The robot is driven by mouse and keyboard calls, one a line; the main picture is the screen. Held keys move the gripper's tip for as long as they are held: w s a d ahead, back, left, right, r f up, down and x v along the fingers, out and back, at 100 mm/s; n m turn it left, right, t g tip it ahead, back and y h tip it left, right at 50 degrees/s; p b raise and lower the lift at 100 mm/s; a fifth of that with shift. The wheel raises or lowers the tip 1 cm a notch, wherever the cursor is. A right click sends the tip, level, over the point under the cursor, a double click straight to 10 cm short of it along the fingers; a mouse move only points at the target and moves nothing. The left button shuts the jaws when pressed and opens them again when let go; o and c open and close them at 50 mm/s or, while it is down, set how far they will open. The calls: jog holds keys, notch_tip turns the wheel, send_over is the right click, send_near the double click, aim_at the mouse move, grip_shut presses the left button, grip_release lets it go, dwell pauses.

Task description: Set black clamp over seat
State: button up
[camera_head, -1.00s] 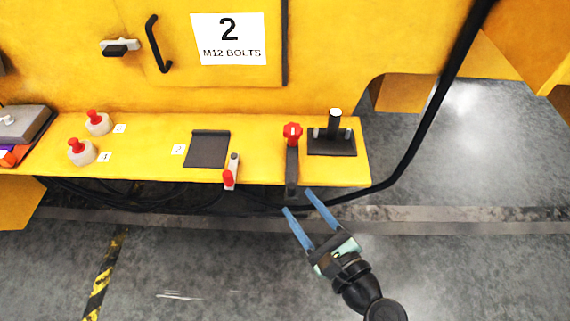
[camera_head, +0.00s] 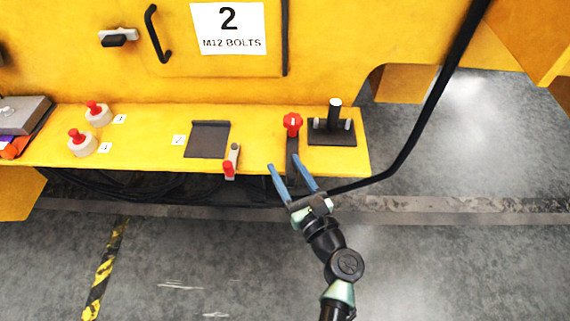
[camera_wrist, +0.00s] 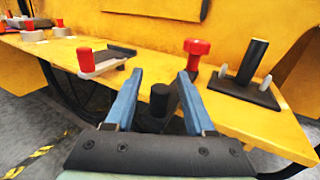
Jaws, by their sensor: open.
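The black clamp (camera_head: 292,146) has a red knob on top and lies across the front edge of the yellow shelf. In the wrist view its red knob (camera_wrist: 197,47) stands beyond the right finger, and its dark round end (camera_wrist: 160,100) shows between the fingers. My gripper (camera_head: 283,162) is open with blue fingers, at the shelf's front edge by the clamp's near end; contact cannot be told. Right of the clamp is a black base with a tall post and two light pins (camera_head: 335,137), possibly the seat. It also shows in the wrist view (camera_wrist: 240,92).
On the yellow shelf (camera_head: 262,120) lie a flat dark plate (camera_head: 207,140), a grey piece with a red tip (camera_head: 231,160) and two pale, red-topped pieces (camera_head: 83,145). A grey box stands far left. A thick black cable (camera_head: 425,118) curves down at right. Cables hang beneath.

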jog(key=shift+w+a, duration=0.25)
jog(key=shift+w, duration=0.25)
grip_shut()
dwell(1.2)
